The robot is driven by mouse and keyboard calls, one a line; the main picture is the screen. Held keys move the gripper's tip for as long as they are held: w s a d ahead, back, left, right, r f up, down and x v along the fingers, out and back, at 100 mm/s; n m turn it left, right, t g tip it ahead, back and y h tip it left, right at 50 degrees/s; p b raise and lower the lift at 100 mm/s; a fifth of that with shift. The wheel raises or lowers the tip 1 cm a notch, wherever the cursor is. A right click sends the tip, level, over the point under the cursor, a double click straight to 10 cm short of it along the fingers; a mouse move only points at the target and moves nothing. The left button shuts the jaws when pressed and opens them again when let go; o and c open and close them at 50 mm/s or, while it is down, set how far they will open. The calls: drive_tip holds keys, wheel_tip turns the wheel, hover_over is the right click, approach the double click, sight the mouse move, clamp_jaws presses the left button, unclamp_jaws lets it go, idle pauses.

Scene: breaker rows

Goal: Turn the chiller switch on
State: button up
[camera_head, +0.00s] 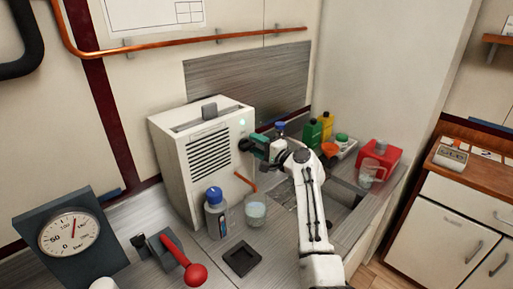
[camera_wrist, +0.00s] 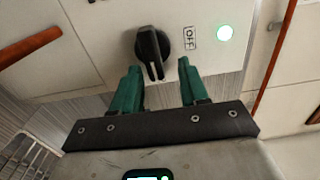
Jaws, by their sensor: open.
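The chiller is a white box with black louvres (camera_head: 209,154) on the metal counter. Its switch is a black rotary knob (camera_wrist: 152,48) on the panel, also seen in the head view (camera_head: 243,145). The knob's long grip points down in the wrist view. A label reading OFF (camera_wrist: 192,38) sits to its right, beside a lit green lamp (camera_wrist: 225,33). In the head view my gripper (camera_head: 259,150) is at the chiller's right side. I cannot tell whether a finger touches the knob.
A bottle with a blue cap (camera_head: 216,214) and a glass beaker (camera_head: 256,210) stand before the chiller. Several bottles, an orange funnel (camera_head: 330,150) and a red canister (camera_head: 379,160) stand right of my arm. A pressure gauge (camera_head: 68,232) and red-handled lever (camera_head: 183,262) are at left.

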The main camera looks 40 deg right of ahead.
drive_tip(key=s+b, duration=0.2)
drive_tip(key=s, duration=0.8)
drive_tip(key=shift+s+d, duration=0.15)
drive_tip(key=shift+s, duration=0.25)
drive_tip(key=shift+f, duration=0.1)
idle(0.3)
